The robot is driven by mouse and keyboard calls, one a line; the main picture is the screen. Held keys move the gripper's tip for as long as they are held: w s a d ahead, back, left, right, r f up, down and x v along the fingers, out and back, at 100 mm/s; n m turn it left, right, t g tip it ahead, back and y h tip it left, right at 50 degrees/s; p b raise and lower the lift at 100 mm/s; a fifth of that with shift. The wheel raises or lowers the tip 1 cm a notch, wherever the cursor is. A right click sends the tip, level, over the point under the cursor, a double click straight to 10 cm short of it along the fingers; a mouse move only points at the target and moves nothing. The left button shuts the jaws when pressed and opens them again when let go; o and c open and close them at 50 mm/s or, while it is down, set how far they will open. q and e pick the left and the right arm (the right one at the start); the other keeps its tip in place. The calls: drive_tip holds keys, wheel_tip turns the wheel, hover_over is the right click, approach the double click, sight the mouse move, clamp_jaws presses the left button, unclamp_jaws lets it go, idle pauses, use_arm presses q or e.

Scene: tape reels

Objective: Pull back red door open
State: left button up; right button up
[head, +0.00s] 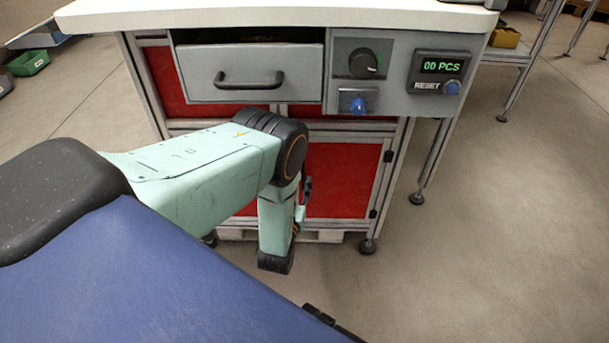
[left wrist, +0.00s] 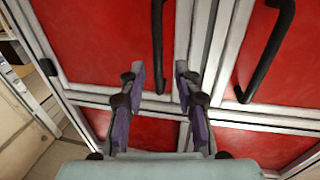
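A cabinet has red door panels in grey metal frames; one red door (head: 345,180) shows in the head view behind my left arm and looks closed. In the left wrist view two red doors (left wrist: 95,40) meet at a frame. Each bears a dark bar handle, one near the middle (left wrist: 157,45) and one at the right (left wrist: 266,52). My left gripper (left wrist: 160,70) is open. The middle handle appears between its fingertips, with a gap on both sides; whether the fingers reach around it I cannot tell. In the head view the gripper is mostly hidden behind my arm. My right gripper is out of view.
Above the doors are a grey drawer (head: 250,72) with a black handle, slightly open at its top, a knob panel (head: 362,66) and a counter display (head: 441,66). A white worktop (head: 280,14) overhangs them. Floor (head: 480,220) to the right is clear.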

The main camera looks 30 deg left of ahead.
sight(302, 175)
use_arm(q)
drive_tip(key=shift+b+x, duration=0.7)
drive_tip(key=shift+x, duration=1.35)
drive_tip(key=shift+d, duration=0.1)
clamp_jaws()
